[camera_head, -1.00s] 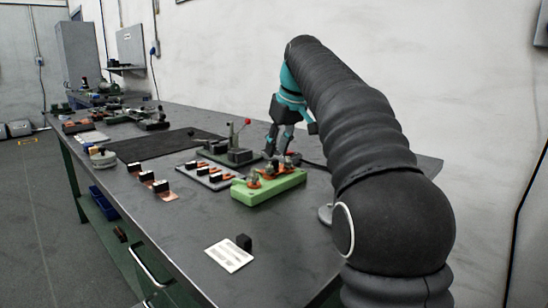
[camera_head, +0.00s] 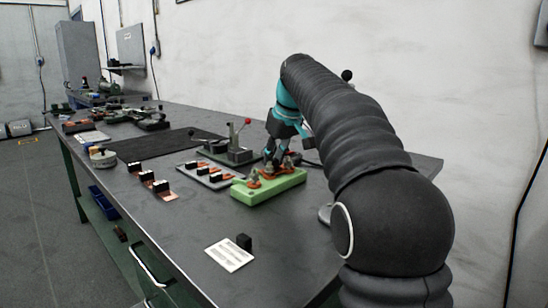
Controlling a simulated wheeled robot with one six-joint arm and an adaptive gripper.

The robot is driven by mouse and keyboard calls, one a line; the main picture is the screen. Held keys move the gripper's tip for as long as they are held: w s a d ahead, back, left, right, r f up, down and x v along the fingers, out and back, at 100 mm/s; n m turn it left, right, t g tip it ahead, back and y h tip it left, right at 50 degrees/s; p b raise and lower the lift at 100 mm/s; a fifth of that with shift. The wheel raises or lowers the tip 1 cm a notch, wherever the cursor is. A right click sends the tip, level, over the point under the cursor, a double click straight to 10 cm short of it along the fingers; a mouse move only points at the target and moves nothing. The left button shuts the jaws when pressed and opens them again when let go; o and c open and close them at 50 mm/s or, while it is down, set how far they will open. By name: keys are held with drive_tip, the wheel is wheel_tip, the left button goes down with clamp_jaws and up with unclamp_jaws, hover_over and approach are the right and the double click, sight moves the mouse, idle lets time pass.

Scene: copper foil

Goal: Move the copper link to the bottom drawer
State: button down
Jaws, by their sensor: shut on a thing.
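The green block (camera_head: 270,192) lies on the table left of my arm, with grey posts and orange-copper pieces on top. My gripper (camera_head: 270,166) reaches down over the block. Its teal-and-black fingers are closed at the copper link (camera_head: 268,174) among the posts. The link is small and partly hidden by the fingers, and I cannot tell whether it is lifted off the block. A drawer front with a pale bar handle (camera_head: 150,265) shows under the table's front edge. The lower drawer is largely cut off by the bottom of the picture.
A grey plate with black-and-orange pieces (camera_head: 206,174) lies left of the block. Behind it stands a toggle clamp with a red knob (camera_head: 238,142).

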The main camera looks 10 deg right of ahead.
drive_tip(key=shift+w+a+r, duration=0.1)
drive_tip(key=shift+w+a, duration=0.2)
drive_tip(key=shift+w, duration=0.35)
drive_tip(key=shift+w+a, duration=0.3)
drive_tip(key=shift+w, duration=0.3)
idle(0.7)
wheel_tip(320, 180, up, 7)
idle(1.4)
idle(0.3)
